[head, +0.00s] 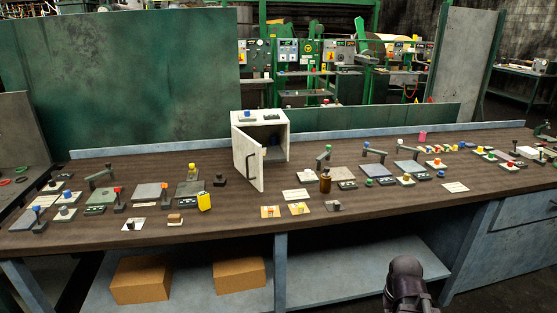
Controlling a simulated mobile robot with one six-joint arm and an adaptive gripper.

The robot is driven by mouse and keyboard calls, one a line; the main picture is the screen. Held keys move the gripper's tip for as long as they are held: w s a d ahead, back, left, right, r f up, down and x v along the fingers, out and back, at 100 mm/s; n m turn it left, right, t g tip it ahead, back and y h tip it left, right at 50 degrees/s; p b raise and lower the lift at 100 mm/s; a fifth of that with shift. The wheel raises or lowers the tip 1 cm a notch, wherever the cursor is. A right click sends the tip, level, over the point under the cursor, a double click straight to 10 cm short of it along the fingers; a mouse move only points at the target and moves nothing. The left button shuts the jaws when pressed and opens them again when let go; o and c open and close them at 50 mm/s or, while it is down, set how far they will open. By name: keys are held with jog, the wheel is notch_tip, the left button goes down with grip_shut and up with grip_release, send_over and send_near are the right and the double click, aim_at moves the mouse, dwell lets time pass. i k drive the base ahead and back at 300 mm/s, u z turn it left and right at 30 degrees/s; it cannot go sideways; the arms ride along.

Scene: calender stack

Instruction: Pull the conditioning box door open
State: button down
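The conditioning box (274,131) is a small pale cabinet standing near the middle of the long workbench. Its door (246,158) is swung partly open toward the front, hinged at the box's left side, and has a dark upright handle (250,163). Part of the dark interior shows, with a bluish item (272,147) inside. A dark part of my arm shows at the bottom right, in front of the bench and apart from the box. My gripper's fingers cannot be made out in this view.
The brown benchtop (383,204) holds many small devices on both sides of the box. Cardboard boxes (140,281) sit on the lower shelf.

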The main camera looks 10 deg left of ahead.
aim_at(242, 159)
jog(key=z, duration=0.15)
jog(key=i, duration=1.15)
jog(key=u, duration=0.5)
